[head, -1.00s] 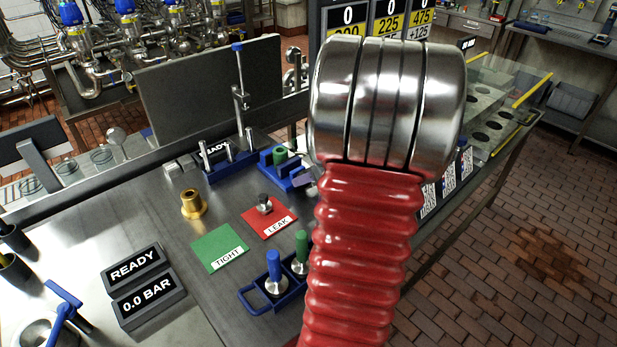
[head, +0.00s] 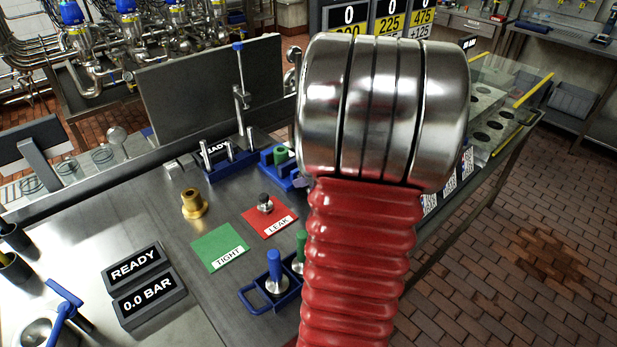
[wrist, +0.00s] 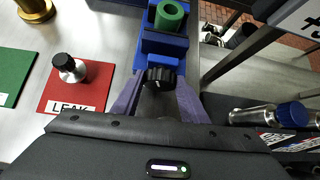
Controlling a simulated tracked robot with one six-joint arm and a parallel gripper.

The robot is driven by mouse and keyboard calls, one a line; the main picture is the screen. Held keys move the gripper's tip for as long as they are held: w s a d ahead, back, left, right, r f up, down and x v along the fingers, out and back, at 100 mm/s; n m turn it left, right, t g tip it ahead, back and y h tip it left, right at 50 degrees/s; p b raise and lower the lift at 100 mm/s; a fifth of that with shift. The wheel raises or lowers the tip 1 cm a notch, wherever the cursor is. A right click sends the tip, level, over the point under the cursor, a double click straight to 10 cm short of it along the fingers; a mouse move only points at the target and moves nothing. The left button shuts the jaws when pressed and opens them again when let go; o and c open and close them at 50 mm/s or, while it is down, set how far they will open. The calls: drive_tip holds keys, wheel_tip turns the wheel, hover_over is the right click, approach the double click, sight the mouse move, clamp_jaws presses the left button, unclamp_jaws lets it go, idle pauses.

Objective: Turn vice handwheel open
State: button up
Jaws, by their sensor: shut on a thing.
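The blue vice (wrist: 165,45) stands at the top middle of the wrist view, with a green cylinder (wrist: 170,14) in it. Its dark ribbed handwheel (wrist: 161,75) points toward me. My gripper (wrist: 159,92) has its purple fingers on either side of the handwheel and is shut on it. The black gripper body fills the bottom of the wrist view. In the head view the vice (head: 270,157) and green cylinder (head: 281,155) show just left of my arm. My arm hides the handwheel and most of the gripper there.
A red LEAK mat (head: 281,222) carries a small metal part with a dark top (head: 265,203). A green TIGHT mat (head: 214,244) is empty. A brass fitting (head: 193,204) stands behind it. A blue tray (head: 250,302) holds blue- and green-handled pieces. The display (head: 143,289) reads 0.0 BAR.

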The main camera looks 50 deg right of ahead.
drive_tip(key=shift+a+f+n+g+h, duration=0.1)
drive_tip(key=shift+a+n+g+h, duration=0.1)
drive_tip(key=shift+n+h, duration=0.45)
drive_tip(key=shift+a+f+n+g+h, duration=0.1)
drive_tip(key=shift+a+n+h, duration=0.15)
drive_tip(key=shift+h, duration=0.8)
drive_tip(key=o, duration=1)
drive_tip(key=shift+d+r, duration=0.1)
drive_tip(key=shift+o, duration=0.2)
drive_tip(key=v, duration=1.3)
drive_tip(key=shift+s+a, duration=0.25)
drive_tip(key=shift+r, duration=0.1)
